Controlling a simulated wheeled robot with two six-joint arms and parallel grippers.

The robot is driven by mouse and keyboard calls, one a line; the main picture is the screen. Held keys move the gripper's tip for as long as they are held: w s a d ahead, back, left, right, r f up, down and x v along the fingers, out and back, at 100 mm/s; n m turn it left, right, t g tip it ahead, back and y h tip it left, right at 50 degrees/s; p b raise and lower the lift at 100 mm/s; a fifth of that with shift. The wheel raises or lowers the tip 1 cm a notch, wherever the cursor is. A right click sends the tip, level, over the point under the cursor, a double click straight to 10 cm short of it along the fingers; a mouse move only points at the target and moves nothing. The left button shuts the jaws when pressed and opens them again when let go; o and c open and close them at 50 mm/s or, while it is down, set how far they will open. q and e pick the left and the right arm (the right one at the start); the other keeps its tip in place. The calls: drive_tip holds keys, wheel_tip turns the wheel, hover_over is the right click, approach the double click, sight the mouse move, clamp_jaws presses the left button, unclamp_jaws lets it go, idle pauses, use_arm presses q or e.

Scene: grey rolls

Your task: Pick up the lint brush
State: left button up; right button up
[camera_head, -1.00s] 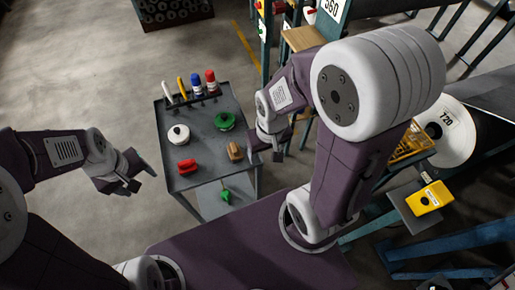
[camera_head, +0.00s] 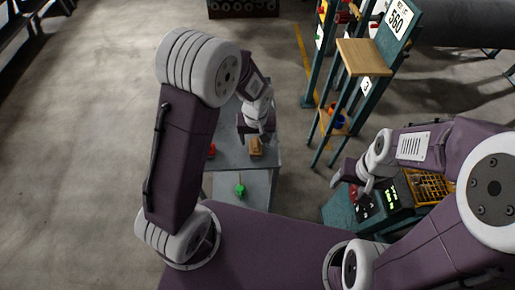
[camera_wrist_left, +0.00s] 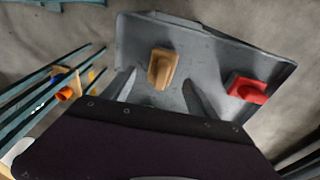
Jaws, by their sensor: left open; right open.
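The lint brush, which I take to be the tan wooden-looking brush (camera_head: 256,147), lies on the grey cart top (camera_head: 233,155) near its right edge. It also shows in the left wrist view (camera_wrist_left: 162,68), ahead of and between my fingers. My left gripper (camera_head: 255,132) is above the cart just beyond the brush; in its wrist view the fingers (camera_wrist_left: 158,88) are spread and empty. I cannot tell the exact height gap. My right gripper (camera_head: 352,183) is open and empty, off to the right of the cart.
A red object (camera_wrist_left: 247,88) lies on the cart beside the brush. A green object (camera_head: 240,190) is on the lower shelf. A teal rack with a wooden board (camera_head: 374,57) stands right of the cart. Floor to the left is clear.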

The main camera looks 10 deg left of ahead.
sight(255, 141)
use_arm(q)
drive_tip(key=shift+w+f, duration=0.1)
drive_tip(key=shift+f, duration=0.5)
drive_tip(key=f, duration=0.4)
drive_tip(key=shift+w+a+f+b, duration=0.15)
drive_tip(key=shift+a+f+b, duration=0.1)
drive_tip(key=shift+b, duration=0.1)
drive_tip(key=shift+w+f, duration=0.15)
drive_tip(key=shift+f, duration=0.15)
drive_tip(key=c, duration=0.3)
clamp_jaws()
drive_tip(key=shift+r, duration=0.65)
wheel_tip(255, 141, up, 3)
drive_tip(key=shift+r+p, duration=0.1)
drive_tip(key=shift+p, duration=0.3)
drive_tip(key=s+d+r, duration=0.6)
drive_tip(key=d, duration=0.4)
drive_tip(key=shift+s+r, duration=0.2)
drive_tip(key=shift+r, duration=0.1)
